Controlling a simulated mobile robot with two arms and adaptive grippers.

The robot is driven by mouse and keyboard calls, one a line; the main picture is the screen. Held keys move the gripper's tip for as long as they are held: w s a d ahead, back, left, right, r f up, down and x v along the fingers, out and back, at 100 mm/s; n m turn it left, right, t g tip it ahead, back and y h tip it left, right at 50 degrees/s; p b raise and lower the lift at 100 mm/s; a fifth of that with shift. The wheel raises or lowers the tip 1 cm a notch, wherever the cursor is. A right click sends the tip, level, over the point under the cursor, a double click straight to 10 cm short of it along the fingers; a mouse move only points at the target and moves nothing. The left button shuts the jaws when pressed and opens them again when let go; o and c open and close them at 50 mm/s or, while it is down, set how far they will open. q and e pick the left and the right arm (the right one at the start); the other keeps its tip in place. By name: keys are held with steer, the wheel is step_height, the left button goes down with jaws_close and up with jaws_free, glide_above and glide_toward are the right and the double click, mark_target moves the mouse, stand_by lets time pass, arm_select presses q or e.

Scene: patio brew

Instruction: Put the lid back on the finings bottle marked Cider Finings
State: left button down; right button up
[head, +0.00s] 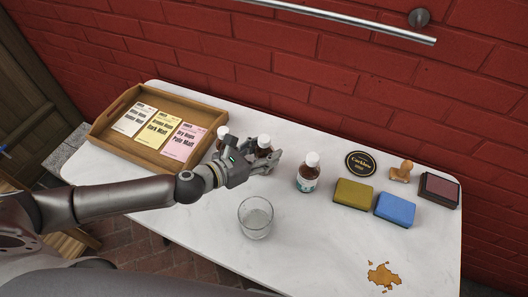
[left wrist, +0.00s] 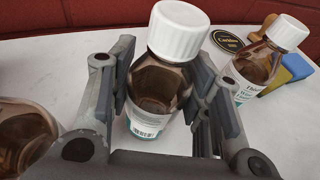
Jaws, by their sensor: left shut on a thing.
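My left gripper (head: 270,160) is shut on a brown bottle with a white cap (head: 264,140). In the left wrist view the held bottle (left wrist: 158,85) stands between the fingers, its cap on top; its label shows a barcode, not a name. A second brown bottle with a white cap (head: 308,172) stands upright to the right, also in the left wrist view (left wrist: 262,58). A third white-capped bottle (head: 222,132) is partly hidden behind my left arm. Brown glass (left wrist: 20,135) shows at the left wrist view's left edge. I cannot read "Cider Finings" anywhere, and no loose lid shows.
A wooden tray with packets (head: 97,133) is at the back left. An empty-looking glass (head: 256,218) stands in front of my gripper. A round coaster (head: 361,163), a stamp (head: 401,171), an ink pad (head: 439,190), two sponges (head: 353,193) and a brown spill (head: 384,275) lie to the right.

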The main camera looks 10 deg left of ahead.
arm_select(q)
steer(key=c, duration=0.7)
jaws_free()
steer(key=shift+f, duration=0.1)
steer(key=shift+c, duration=0.2)
steer(key=shift+r, duration=0.2)
steer(key=shift+s+a, duration=0.25)
steer(key=shift+s, duration=0.05)
steer(key=b+v, duration=0.3)
steer(key=v, duration=0.8)
